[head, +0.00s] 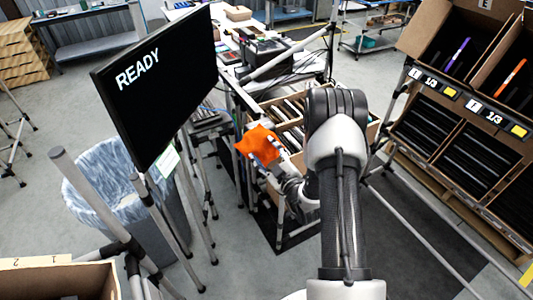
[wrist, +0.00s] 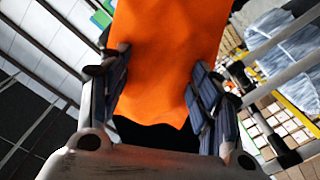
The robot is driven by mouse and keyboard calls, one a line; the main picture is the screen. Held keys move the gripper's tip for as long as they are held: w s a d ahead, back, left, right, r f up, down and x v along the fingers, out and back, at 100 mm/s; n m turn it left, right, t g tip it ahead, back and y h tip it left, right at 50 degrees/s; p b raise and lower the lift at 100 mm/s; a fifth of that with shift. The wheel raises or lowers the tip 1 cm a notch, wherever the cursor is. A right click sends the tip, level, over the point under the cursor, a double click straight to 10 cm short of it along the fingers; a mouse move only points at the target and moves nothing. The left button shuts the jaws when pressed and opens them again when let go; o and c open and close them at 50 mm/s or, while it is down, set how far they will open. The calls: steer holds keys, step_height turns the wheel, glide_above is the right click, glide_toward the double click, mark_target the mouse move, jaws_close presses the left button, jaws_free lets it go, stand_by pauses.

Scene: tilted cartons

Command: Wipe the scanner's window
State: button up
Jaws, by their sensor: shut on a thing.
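An orange cloth (head: 258,144) hangs from my gripper (head: 275,167) in the middle of the head view. In the wrist view the orange cloth (wrist: 165,50) fills the space between the two fingers of my gripper (wrist: 158,78), which are shut on it. The cloth is held in the air, in front of a cart's frame and its open carton. I cannot make out the scanner or its window for certain in either view. My arm hides part of the area behind the cloth.
A black screen (head: 157,82) reading "READY" stands left of the cloth. Below it is a lined bin (head: 105,180). An open carton (head: 288,112) with slim items lies behind my gripper. A rack of tilted cartons (head: 465,140) stands at right. Metal posts surround the arm.

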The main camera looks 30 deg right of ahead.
steer(key=shift+w, duration=0.8)
steer(key=shift+d, duration=0.1)
steer(key=d, duration=0.3)
steer(key=shift+d, duration=0.4)
steer(key=shift+w+a+r, duration=0.1)
steer(key=shift+a+r, duration=0.05)
steer(key=shift+a, duration=1.95)
steer(key=shift+s+p, duration=0.45)
steer(key=shift+s, duration=0.3)
steer(key=shift+s+d, duration=0.15)
steer(key=shift+s, duration=2.05)
